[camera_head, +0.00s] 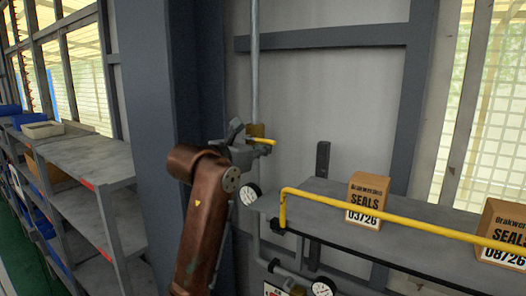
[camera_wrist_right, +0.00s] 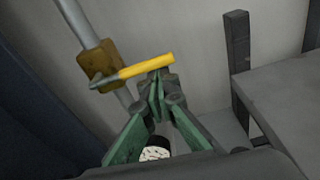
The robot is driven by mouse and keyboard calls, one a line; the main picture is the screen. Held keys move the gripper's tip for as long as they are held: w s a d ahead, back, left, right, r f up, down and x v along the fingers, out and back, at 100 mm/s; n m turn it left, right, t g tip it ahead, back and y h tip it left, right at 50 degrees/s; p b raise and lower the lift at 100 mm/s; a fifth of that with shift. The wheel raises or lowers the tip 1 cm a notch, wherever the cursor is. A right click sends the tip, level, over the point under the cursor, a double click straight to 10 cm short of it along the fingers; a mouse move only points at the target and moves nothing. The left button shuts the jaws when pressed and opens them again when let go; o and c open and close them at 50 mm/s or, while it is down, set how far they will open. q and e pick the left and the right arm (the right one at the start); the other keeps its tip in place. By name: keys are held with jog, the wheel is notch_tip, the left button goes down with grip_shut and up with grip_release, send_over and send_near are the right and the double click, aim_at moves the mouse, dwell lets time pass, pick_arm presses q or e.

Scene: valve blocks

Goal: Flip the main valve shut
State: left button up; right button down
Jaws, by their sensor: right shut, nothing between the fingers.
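The main valve has a brass body (camera_head: 257,130) on a vertical grey pipe. Its yellow lever (camera_head: 264,141) sticks out to the right, across the pipe. In the right wrist view, the brass body (camera_wrist_right: 100,63) is at upper left and the yellow lever (camera_wrist_right: 146,67) reaches right from it. My right gripper (camera_head: 246,147) is beside the valve in the head view, partly hiding it. In the wrist view the right gripper (camera_wrist_right: 163,84) is shut and empty, its tips just below the lever's outer part. I cannot tell whether they touch it. My left gripper is not in view.
A round gauge (camera_head: 250,194) sits on the pipe below the valve; another gauge (camera_head: 322,287) is lower. At right, a grey shelf (camera_head: 330,200) with a yellow rail (camera_head: 375,217) carries cardboard SEALS boxes (camera_head: 368,198). A dark post (camera_head: 160,120) stands close at left.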

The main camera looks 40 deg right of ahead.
notch_tip(320, 180, down, 5)
jog(key=b, duration=0.3)
jog(key=r+b+v, duration=0.1)
jog(key=v, duration=0.8)
jog(key=shift+a+r+b, duration=0.2)
jog(key=shift+b, duration=0.15)
jog(key=shift+w+d, duration=0.1)
jog(key=shift+d, duration=0.05)
